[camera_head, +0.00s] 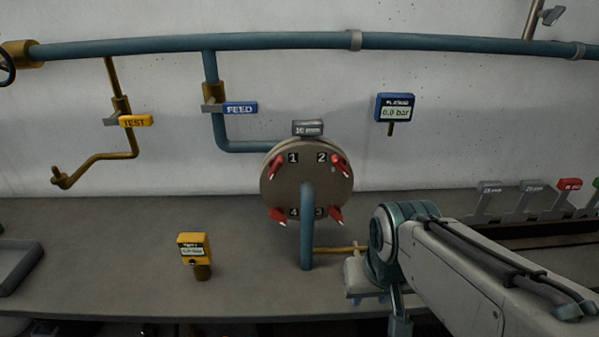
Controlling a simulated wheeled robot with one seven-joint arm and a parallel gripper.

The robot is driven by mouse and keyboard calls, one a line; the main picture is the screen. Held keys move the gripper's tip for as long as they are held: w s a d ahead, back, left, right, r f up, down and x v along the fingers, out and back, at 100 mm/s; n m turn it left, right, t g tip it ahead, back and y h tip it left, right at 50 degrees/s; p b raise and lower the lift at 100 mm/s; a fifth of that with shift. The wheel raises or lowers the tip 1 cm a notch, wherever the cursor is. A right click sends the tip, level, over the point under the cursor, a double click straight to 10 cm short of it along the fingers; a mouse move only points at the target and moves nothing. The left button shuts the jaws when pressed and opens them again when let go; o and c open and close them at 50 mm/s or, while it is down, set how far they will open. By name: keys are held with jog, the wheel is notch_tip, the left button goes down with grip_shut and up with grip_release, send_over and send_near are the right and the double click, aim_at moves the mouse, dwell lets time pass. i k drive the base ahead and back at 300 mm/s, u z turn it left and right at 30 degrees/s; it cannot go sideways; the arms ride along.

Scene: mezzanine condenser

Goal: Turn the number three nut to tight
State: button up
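A round grey flange plate (287,187) faces me in the middle of the head view. It carries four red nuts with pointed handles, beside the labels 1, 2, 3 and 4. The number three nut (336,215) is at the lower right, beside the label 3 (319,212). Its handle slants; I cannot tell from this how tight it is. My arm comes in from the right. My gripper (368,298) is low, right of and below the flange, apart from the nuts. It is partly hidden by my arm, and its finger opening is not clear.
A blue pipe (307,230) rises in front of the flange, left of nut three. A thin brass pipe (335,249) runs right from it. A yellow gauge (194,250) stands on the bench (120,260) at left. A blue pressure display (395,107) hangs on the wall.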

aim_at(335, 211)
jog(key=u, duration=0.95)
jog(key=k, duration=0.9)
jog(key=z, duration=1.55)
jog(key=i, duration=0.5)
jog(key=u, duration=0.1)
